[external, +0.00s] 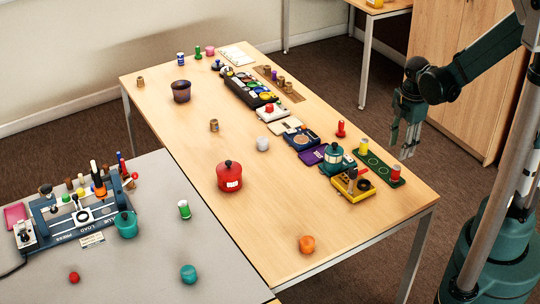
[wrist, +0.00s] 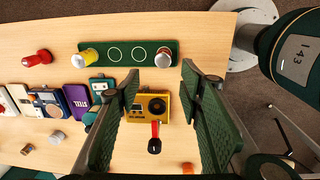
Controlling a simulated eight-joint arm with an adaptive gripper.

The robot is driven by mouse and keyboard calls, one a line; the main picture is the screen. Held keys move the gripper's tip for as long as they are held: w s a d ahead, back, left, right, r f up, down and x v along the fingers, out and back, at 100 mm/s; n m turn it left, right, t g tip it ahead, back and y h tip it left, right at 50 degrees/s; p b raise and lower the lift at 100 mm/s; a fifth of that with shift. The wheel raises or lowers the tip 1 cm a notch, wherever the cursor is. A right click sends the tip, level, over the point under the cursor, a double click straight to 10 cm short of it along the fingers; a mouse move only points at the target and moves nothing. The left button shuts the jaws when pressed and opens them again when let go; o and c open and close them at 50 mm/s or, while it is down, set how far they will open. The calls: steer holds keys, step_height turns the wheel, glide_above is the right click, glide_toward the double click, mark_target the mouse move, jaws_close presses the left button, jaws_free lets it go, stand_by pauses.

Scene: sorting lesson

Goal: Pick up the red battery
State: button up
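A red battery (external: 341,129) stands on the wooden table just off the green holder strip; it also shows at the far left of the wrist view (wrist: 37,58). The green holder strip (external: 377,164) has two bare ringed places between a yellow battery (external: 363,146) at one end and another battery with red on it (external: 396,172) at the other. That second one shows near my fingertips in the wrist view (wrist: 163,60). My gripper (external: 404,148) is open and empty, raised above the table's right side, fingers pointing down.
A yellow device with a red lever (wrist: 154,106) shows between my fingers in the wrist view. A teal pot-like object (external: 334,158), purple box (external: 312,155) and blue box (external: 300,139) stand near the strip. A red canister (external: 229,176) and orange object (external: 307,244) stand farther off.

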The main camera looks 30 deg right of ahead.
mark_target(397, 166)
steer(key=shift+f+n+g, duration=0.4)
steer(key=shift+f+n, duration=0.7)
steer(key=shift+f, duration=0.65)
steer(key=shift+f, duration=0.1)
steer(key=shift+d+f+b, duration=0.1)
steer(key=shift+f+b, duration=0.4)
steer(key=shift+f, duration=0.75)
steer(key=shift+d+f+b, duration=0.15)
steer(key=shift+f+b, duration=0.85)
steer(key=shift+f, duration=1.6)
steer(key=shift+c, duration=0.7)
steer(key=c, duration=0.9)
